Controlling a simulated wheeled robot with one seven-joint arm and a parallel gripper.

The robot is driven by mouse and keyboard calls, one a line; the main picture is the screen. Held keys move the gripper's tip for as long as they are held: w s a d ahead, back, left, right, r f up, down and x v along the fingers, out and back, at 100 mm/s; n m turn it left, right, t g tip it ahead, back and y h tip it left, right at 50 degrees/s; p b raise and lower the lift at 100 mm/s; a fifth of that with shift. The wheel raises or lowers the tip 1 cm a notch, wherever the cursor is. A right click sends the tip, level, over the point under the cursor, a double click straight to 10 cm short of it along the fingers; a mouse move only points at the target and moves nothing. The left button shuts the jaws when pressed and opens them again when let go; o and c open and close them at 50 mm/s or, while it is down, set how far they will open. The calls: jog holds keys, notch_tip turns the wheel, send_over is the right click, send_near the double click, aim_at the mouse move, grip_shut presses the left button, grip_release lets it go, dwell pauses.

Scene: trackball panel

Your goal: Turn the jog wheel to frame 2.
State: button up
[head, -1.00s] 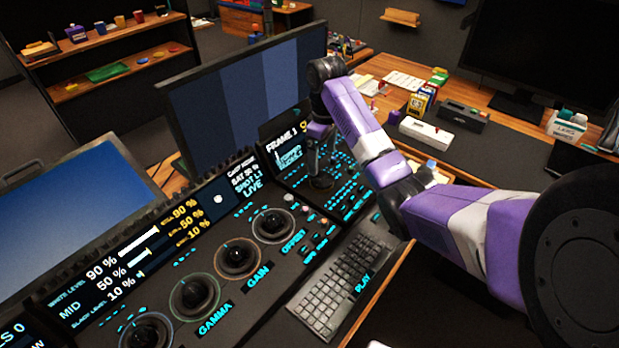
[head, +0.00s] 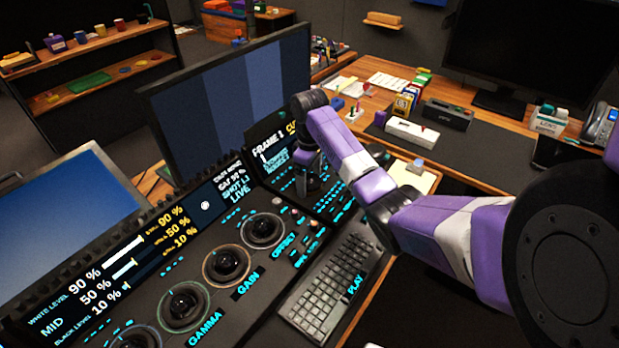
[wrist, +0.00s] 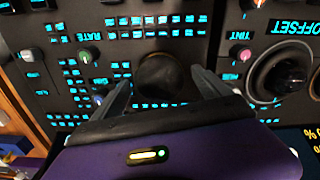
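The jog wheel (wrist: 165,78) appears to be the dark round knob in the wrist view, among blue-lit keys. My gripper (wrist: 160,82) is open, with one finger on each side of this wheel. A gap shows at the left finger; whether the right finger touches the rim I cannot tell. In the head view my gripper (head: 309,188) points down at the right part of the panel and hides the wheel. The small display (head: 270,148) behind it reads FRAME 1.
Trackballs with rings, such as the GAIN one (head: 227,265), lie left of my gripper. A keyboard (head: 332,290) lies in front. Small knobs, such as the TINT knob (wrist: 243,54), stand close to the fingers. A large monitor (head: 235,100) rises behind the panel.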

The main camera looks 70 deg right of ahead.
jog(key=c, duration=1.3)
jog(key=shift+r+m+p, duration=0.1)
jog(key=shift+m+p, duration=0.2)
jog(key=shift+p, duration=0.1)
jog(key=shift+o, duration=0.2)
jog(key=m+p, duration=0.2)
jog(key=shift+r+p, duration=0.1)
jog(key=shift+p, duration=0.2)
jog(key=shift+m+p, duration=1.1)
jog(key=shift+m, duration=0.5)
jog(key=shift+d, duration=0.1)
jog(key=o, duration=1.4)
jog(key=shift+f, duration=0.2)
jog(key=shift+c, duration=0.2)
jog(key=shift+r, duration=0.15)
